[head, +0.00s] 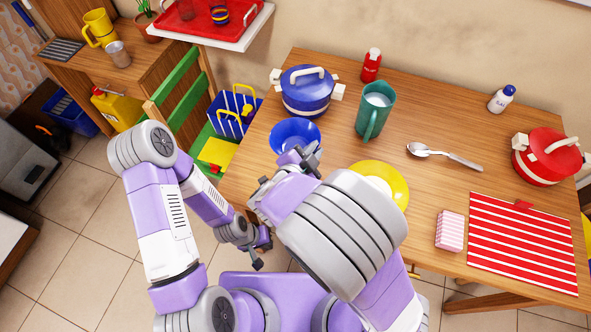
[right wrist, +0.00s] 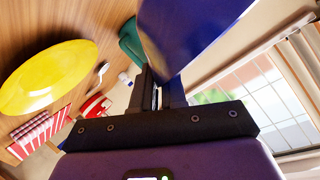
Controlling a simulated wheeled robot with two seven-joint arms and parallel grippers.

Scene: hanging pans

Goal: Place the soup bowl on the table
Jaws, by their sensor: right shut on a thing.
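The blue soup bowl (head: 296,133) is at the table's left side in the head view, in front of the blue pot. My right gripper (head: 300,156) is shut on its near rim. In the right wrist view the bowl (right wrist: 190,35) fills the top centre, between and beyond the fingers (right wrist: 158,92). The bowl appears above the wooden table (head: 330,150); I cannot tell whether it touches it. My left gripper (head: 260,250) hangs low beside the table's near left edge, away from the bowl; its finger opening is unclear.
A blue lidded pot (head: 306,92) stands behind the bowl and a teal mug (head: 375,112) to its right. A yellow plate (head: 388,180) lies partly behind my right arm. A green chair (head: 185,90) stands left. Bare wood lies around the spoon (head: 445,156).

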